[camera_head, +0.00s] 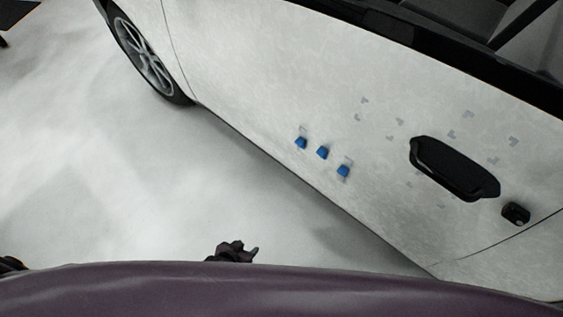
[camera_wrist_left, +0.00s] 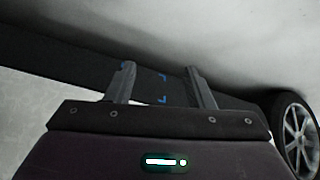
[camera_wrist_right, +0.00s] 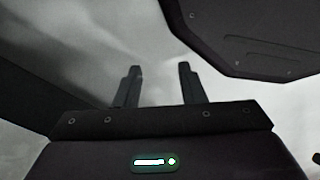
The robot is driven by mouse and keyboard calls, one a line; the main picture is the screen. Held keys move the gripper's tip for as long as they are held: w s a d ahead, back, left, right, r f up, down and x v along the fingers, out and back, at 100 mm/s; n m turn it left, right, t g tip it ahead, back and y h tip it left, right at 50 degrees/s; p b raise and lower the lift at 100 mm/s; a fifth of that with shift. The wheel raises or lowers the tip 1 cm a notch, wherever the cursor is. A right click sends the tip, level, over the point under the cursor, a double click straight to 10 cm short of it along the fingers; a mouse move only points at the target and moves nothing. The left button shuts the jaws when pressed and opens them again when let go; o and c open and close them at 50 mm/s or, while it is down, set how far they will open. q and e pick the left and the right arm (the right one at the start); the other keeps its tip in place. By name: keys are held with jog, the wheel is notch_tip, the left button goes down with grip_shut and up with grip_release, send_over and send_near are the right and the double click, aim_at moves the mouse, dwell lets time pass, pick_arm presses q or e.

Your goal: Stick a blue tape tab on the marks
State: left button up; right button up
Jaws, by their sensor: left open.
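Three blue tape tabs, one at the left (camera_head: 301,142), one in the middle (camera_head: 322,152) and one at the right (camera_head: 343,171), sit in a slanting row on the white car door. Faint grey corner marks (camera_head: 400,122) lie around the black door handle. My left gripper (camera_head: 233,252) is low in the head view, apart from the door. In the left wrist view its fingers (camera_wrist_left: 162,84) are open and empty, with blue corner marks (camera_wrist_left: 162,77) on a dark strip seen between them. My right gripper (camera_wrist_right: 157,82) is open and empty in its wrist view.
The black door handle (camera_head: 455,168) and a small black lock piece (camera_head: 515,213) stick out from the door. A car wheel (camera_head: 145,55) stands at the upper left. The pale floor left of the car is clear.

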pick_arm(q)
jog(key=w+d+r+m+t+h+b, duration=0.1)
jog(key=w+d+r+t+b, duration=0.15)
jog(key=w, duration=0.35)
jog(key=w+d+r+t+h+b, duration=0.1)
jog(key=w+d+r+h+b, duration=0.2)
jog(key=w, duration=0.4)
pick_arm(e)
jog(key=w+a+p, duration=0.1)
jog(key=w+a, duration=0.1)
jog(key=w, duration=0.4)
pick_arm(q)
jog(key=m+t+h+b, duration=0.3)
jog(key=t+b, duration=0.2)
send_near(300, 145)
jog(key=w+f, duration=0.1)
jog(key=w, duration=0.1)
jog(key=x, duration=0.4)
jog(key=b+x, duration=0.1)
jog(key=x, duration=0.2)
jog(key=shift+w+d+r, duration=0.2)
jog(key=shift+w+d, duration=0.05)
jog(key=shift+d, duration=0.05)
pick_arm(e)
jog(key=w+a+r, duration=0.1)
jog(key=w+r, duration=0.3)
jog(key=r, duration=0.6)
jog(key=shift+a+r, duration=0.3)
jog(key=shift+w, duration=0.1)
